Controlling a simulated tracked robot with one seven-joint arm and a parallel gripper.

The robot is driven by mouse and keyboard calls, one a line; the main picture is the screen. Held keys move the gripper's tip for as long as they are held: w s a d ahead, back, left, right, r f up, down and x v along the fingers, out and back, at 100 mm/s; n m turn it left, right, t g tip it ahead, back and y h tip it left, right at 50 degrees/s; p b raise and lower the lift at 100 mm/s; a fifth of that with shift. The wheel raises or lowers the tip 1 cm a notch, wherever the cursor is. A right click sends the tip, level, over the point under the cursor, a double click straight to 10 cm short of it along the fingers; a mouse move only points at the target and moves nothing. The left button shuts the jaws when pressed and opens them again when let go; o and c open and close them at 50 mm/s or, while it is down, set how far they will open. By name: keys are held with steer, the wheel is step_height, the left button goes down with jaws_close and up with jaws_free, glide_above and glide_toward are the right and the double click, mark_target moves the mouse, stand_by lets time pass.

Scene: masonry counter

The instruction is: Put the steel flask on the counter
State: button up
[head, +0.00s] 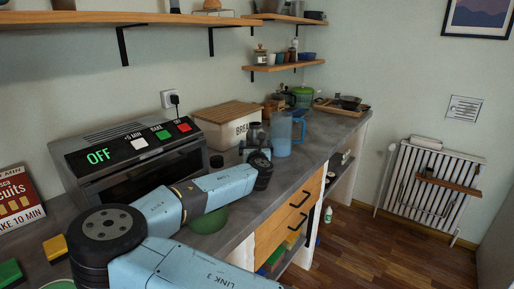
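The grey counter (318,139) runs from the lower left to the back of the room. I cannot make out a steel flask for certain in this view. My arm reaches over the counter from the bottom edge. Its far end, with a dark joint and small grey parts (256,135), is in front of the bread box, left of a blue jug. My gripper's fingers are too small and too covered by the arm to tell whether they are open or holding anything.
A toaster oven (135,155) reading OFF and a bread box (226,122) stand along the wall. The blue translucent jug (282,134) is close to my arm's end. A green bowl (207,219) sits under my arm. A wooden tray (340,108) is at the far end.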

steer(key=s, duration=1.2)
steer(key=d+f+m+h, duration=0.1)
steer(key=d, duration=0.2)
steer(key=w+d+f+m+g+h, duration=0.1)
steer(key=d+m, duration=0.1)
steer(key=d+f+m+g+h, duration=0.1)
steer(key=d+m, duration=0.1)
steer(key=d, duration=0.1)
steer(key=shift+w+d+f+h, duration=0.15)
steer(key=shift+d+f+h, duration=0.15)
steer(key=shift+f, duration=0.05)
steer(key=s+d+f+m+g+h, duration=0.1)
steer(key=s+d+f+m+g, duration=0.3)
steer(key=d+m, duration=0.35)
steer(key=s+d+f+m+g, duration=0.3)
steer(key=d+f+m+g, duration=0.25)
steer(key=m, duration=0.25)
steer(key=s+d+r+m+y, duration=0.2)
steer(key=s+r+m, duration=1.4)
steer(key=s+r, duration=1.2)
steer(key=shift+s+r+g+y, duration=0.3)
steer(key=shift+r+g+y, duration=0.2)
steer(key=shift+y, duration=0.3)
